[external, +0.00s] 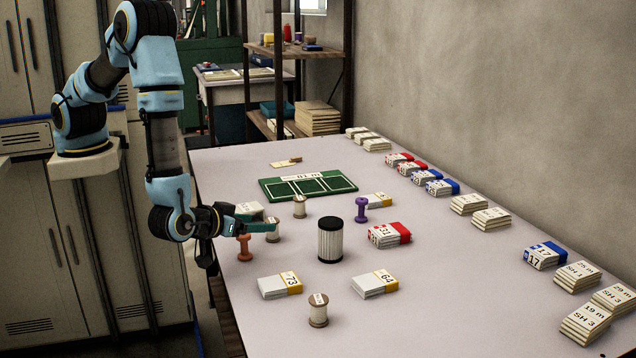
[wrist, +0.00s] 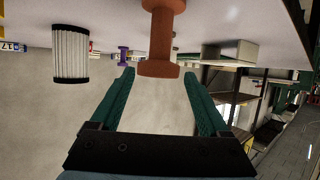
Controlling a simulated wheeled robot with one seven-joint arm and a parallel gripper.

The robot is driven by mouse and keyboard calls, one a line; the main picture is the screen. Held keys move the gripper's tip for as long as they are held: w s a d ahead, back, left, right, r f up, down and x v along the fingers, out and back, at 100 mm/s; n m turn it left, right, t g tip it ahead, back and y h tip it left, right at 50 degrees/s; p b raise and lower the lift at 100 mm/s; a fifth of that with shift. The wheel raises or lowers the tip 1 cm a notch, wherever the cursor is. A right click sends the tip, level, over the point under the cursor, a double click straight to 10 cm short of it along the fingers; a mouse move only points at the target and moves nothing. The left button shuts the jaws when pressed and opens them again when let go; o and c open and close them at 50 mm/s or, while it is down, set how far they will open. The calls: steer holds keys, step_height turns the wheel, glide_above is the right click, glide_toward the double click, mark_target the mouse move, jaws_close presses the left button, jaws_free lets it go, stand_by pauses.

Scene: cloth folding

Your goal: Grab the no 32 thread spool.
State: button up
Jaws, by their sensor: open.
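Several thread spools stand on the table. Three pale ones show in the external view: a front spool (external: 318,312), a middle spool (external: 300,207), and a left spool (external: 273,236) partly covered by my gripper. Their small labels are not readable, so I cannot tell which is no 32. An orange spool (external: 244,248) and a purple spool (external: 361,210) also stand there. My gripper (external: 262,227) is open and empty, low over the left side of the table. In the wrist view, which is upside down, the orange spool (wrist: 162,35) appears between and beyond the teal fingertips (wrist: 160,76).
A black-capped ribbed cylinder (external: 330,240) stands mid-table, right of my gripper. A green tray (external: 275,189) lies behind. Card stacks marked 73 (external: 279,287), 64 (external: 375,285) and 31 (external: 388,236) lie nearby. More stacks line the right edge.

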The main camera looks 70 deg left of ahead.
mark_target(270, 221)
steer(key=p+x, duration=0.1)
steer(key=x, duration=0.4)
steer(key=shift+w+a+p, duration=0.25)
steer(key=shift+a+p, duration=0.1)
steer(key=shift+a, duration=0.05)
steer(key=shift+w+a+f, duration=0.15)
steer(key=shift+w+f, duration=0.05)
steer(key=shift+w, duration=0.15)
jaws_close()
